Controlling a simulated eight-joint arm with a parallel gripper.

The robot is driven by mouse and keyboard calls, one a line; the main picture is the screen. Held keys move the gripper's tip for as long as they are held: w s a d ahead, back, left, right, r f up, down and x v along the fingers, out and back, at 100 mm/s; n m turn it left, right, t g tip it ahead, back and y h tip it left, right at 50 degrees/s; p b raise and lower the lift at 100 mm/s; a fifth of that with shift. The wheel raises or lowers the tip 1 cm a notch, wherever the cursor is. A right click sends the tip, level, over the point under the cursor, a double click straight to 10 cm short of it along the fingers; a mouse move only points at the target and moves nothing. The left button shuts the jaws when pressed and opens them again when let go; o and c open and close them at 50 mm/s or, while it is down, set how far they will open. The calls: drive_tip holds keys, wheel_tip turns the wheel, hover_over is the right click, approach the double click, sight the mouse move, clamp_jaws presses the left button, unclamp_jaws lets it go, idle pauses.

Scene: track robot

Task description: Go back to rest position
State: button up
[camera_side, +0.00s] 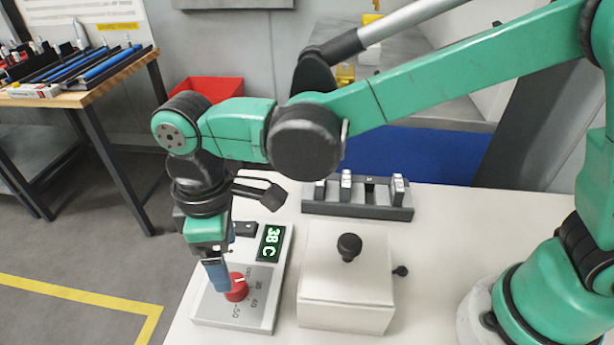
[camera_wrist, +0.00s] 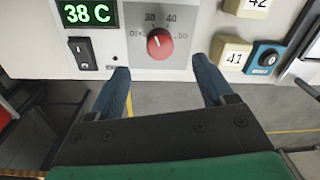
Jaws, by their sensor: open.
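My gripper (camera_side: 215,276) points down over the control panel (camera_side: 208,308) in the side view. In the wrist view my gripper (camera_wrist: 161,68) is open, with its two blue fingers wide apart and nothing between them. A red dial knob (camera_wrist: 160,44) shows just beyond the fingertips, between their lines, and appears clear of both. The knob (camera_side: 237,287) is partly behind a finger in the side view. A green display (camera_wrist: 90,14) on the panel reads 38 C. A black rocker switch (camera_wrist: 82,54) sits below it in the wrist view.
A white box with a black knob on its lid (camera_side: 345,290) stands right of the panel. A dark rack (camera_side: 330,208) with several upright blocks is behind it. Blocks marked 41 (camera_wrist: 234,54) and 42 show in the wrist view. A tool bench (camera_side: 140,62) stands apart at left.

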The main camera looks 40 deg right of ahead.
drive_tip(key=d+r+m+t, duration=0.1)
drive_tip(key=d+m, duration=0.3)
drive_tip(key=d, duration=0.4)
drive_tip(key=s+d+r+m+t, duration=0.1)
drive_tip(key=d+m+t, duration=0.3)
drive_tip(key=d, duration=0.4)
drive_tip(key=s+d+r+m+t, duration=0.1)
drive_tip(key=d+r+m+t, duration=0.1)
drive_tip(key=d, duration=0.6)
drive_tip(key=shift+d+r+m, duration=0.25)
drive_tip(key=shift+r+m, duration=0.35)
drive_tip(key=shift+m, duration=0.3)
